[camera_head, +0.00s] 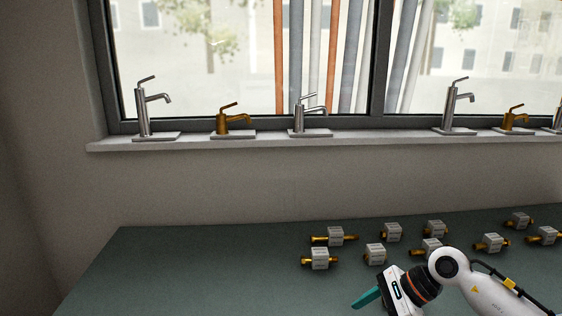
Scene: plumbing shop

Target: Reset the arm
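My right arm (490,290) is white and comes in from the lower right over the table. Its gripper (366,299) has a white body with a black and orange ring at the wrist, and teal fingers pointing down to the left. The fingers show as one teal shape, so I cannot tell whether they are apart. No object shows at the visible fingertips. My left arm and gripper are not in view.
A grey-green table (190,265) holds several boxed brass fittings, including a near-left one (318,259) and one beside my wrist (375,254). The table's left part is clear. Several faucets, including a tall one (143,108), stand on the windowsill (270,141) behind.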

